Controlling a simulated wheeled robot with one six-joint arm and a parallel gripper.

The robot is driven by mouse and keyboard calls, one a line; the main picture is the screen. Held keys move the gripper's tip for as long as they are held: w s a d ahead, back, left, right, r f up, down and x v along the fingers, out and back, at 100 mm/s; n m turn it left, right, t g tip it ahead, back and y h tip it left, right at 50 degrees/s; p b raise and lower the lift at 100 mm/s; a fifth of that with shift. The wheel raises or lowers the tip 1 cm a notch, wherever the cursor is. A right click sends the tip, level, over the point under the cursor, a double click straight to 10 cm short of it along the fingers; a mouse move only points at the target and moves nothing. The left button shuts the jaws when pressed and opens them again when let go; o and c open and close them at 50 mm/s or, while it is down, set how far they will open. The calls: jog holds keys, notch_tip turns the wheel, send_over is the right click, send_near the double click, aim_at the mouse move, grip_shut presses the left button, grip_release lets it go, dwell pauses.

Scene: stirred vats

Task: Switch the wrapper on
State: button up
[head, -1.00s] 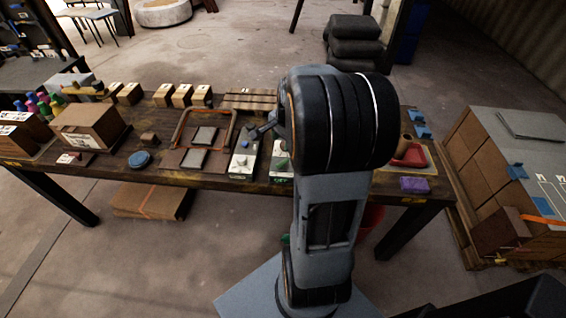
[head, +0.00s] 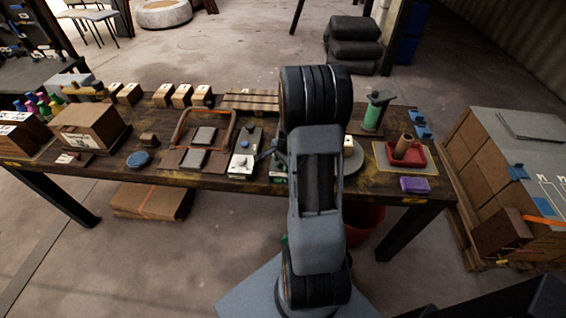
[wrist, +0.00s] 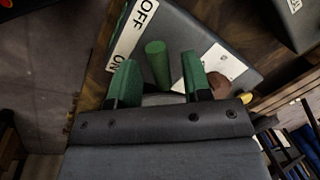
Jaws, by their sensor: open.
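In the wrist view a dark switch box (wrist: 188,30) carries a white strip marked OFF and ON. A green lever (wrist: 157,62) stands up from it, between the two green fingers of my gripper (wrist: 158,80). The fingers are apart, with gaps on both sides of the lever. I cannot tell which mark the lever is set to. In the head view my arm hides my gripper and most of this box; a sliver of its pale front (head: 278,176) shows. I cannot tell for sure which machine is the wrapper.
A second box with a blue knob (head: 243,160) stands just left of my arm. Left of it is an orange frame (head: 179,130) with grey pads. The table's front edge is close.

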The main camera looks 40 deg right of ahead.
jog(key=shift+f, duration=0.25)
jog(key=shift+c, duration=0.2)
grip_shut()
